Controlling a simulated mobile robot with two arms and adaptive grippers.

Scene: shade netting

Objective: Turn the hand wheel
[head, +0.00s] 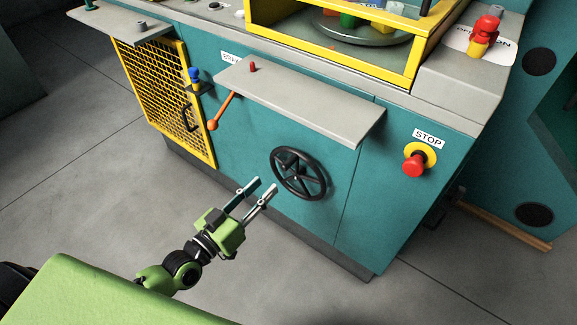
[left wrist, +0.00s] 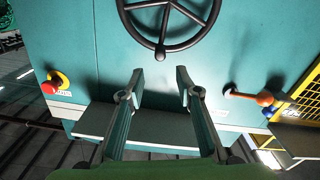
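The black hand wheel (head: 299,173) is mounted on the teal front panel of the machine in the head view. It has several spokes and a rim. My left gripper (head: 262,189) is open and empty, to the lower left of the wheel, with its fingers pointing toward the panel. In the left wrist view the wheel (left wrist: 163,22) is at the top, cut off by the frame edge, and the open fingers (left wrist: 160,82) are apart, with nothing between them. A knob shows on the wheel's rim there. The gripper is not touching the wheel. My right gripper is not in view.
A grey shelf (head: 300,98) juts out above the wheel. An orange-knobbed lever (head: 222,110) is left of it, beside a yellow mesh door (head: 160,90). A red stop button (head: 415,164) is to the right. The floor (head: 330,290) before the machine is clear.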

